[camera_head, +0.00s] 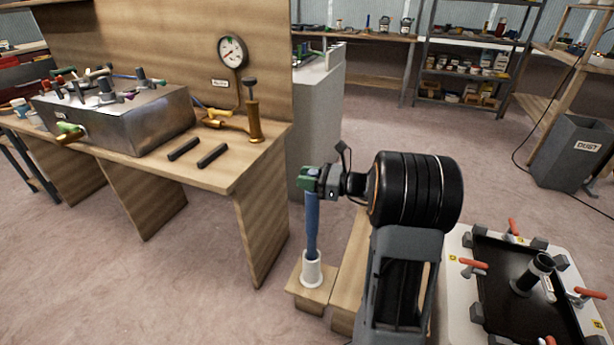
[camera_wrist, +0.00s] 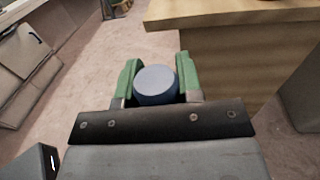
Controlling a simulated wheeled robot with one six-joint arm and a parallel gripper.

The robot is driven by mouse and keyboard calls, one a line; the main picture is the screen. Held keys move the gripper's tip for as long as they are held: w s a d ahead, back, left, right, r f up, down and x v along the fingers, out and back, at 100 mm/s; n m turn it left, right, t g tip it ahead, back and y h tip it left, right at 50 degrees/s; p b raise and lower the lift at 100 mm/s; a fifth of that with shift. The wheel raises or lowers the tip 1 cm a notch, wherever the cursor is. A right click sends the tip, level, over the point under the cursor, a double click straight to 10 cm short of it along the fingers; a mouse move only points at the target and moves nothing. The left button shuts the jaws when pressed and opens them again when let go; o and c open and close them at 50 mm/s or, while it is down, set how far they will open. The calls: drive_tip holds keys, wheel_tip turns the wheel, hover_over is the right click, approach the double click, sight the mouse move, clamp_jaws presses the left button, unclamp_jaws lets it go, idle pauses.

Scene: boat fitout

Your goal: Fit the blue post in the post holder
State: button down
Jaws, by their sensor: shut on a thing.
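The blue post (camera_head: 312,228) stands upright in the head view, with its lower end at the white post holder (camera_head: 312,270). The post's bottom is hidden by the holder's rim, and I cannot tell how deep it sits. My gripper (camera_head: 308,180) is shut on the top of the post. In the wrist view, the green fingers of my gripper (camera_wrist: 156,84) press on both sides of the post's round blue top (camera_wrist: 156,83). The holder does not show in the wrist view.
The holder stands on a low wooden block (camera_head: 312,292). A wooden workbench (camera_head: 215,170) with a metal box (camera_head: 150,122) and a gauge (camera_head: 232,52) is to the left. A white clamp table (camera_head: 458,295) is at the right. Open floor lies behind.

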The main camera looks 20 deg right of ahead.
sight(307, 205)
drive_tip(key=shift+f+b, duration=2.35)
drive_tip(key=shift+f, duration=2.55)
drive_tip(key=c, duration=0.7)
unclamp_jaws()
drive_tip(key=shift+f, duration=0.1)
drive_tip(key=shift+d, duration=0.1)
drive_tip(key=p+v, duration=0.3)
drive_tip(key=v, duration=1)
drive_tip(key=shift+s+d+p, duration=0.2)
drive_tip(key=shift+s+p, duration=0.1)
drive_tip(key=shift+p, duration=0.05)
